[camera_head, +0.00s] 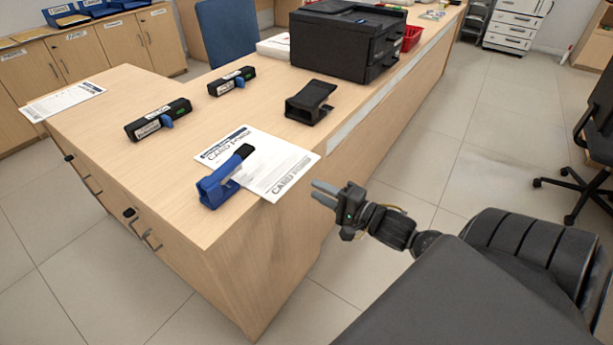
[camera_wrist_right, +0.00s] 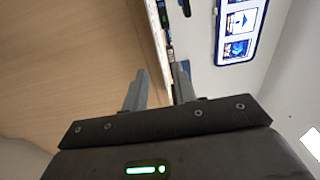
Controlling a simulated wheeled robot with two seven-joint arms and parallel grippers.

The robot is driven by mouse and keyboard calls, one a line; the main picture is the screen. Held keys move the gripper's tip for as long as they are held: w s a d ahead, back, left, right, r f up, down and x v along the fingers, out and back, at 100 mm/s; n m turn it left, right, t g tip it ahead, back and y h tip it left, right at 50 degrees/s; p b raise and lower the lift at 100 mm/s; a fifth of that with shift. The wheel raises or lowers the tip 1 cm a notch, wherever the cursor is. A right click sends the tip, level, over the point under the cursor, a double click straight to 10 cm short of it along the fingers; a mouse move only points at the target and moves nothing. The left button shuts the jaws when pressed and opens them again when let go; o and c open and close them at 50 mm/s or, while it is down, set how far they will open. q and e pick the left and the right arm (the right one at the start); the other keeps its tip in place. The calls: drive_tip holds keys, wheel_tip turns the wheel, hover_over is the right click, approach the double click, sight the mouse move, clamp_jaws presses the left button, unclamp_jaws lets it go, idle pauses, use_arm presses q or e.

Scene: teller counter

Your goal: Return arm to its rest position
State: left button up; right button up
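My right gripper (camera_head: 325,194) is in the head view, just off the long side of the wooden counter (camera_head: 105,175), near the corner of a printed card form. Its two grey fingers are apart with nothing between them. In the right wrist view the fingers (camera_wrist_right: 157,88) also stand apart and empty, with the counter's wood filling the left side. My left gripper is in neither view.
Two black labelled devices (camera_head: 158,120) (camera_head: 232,82), a black holder (camera_head: 310,101) and a black printer (camera_head: 345,40) stand on the counter. A black office chair (camera_head: 598,130) stands right. Floor between is clear.

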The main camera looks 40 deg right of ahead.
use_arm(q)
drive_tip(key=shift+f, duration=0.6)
use_arm(e)
drive_tip(key=v, duration=0.4)
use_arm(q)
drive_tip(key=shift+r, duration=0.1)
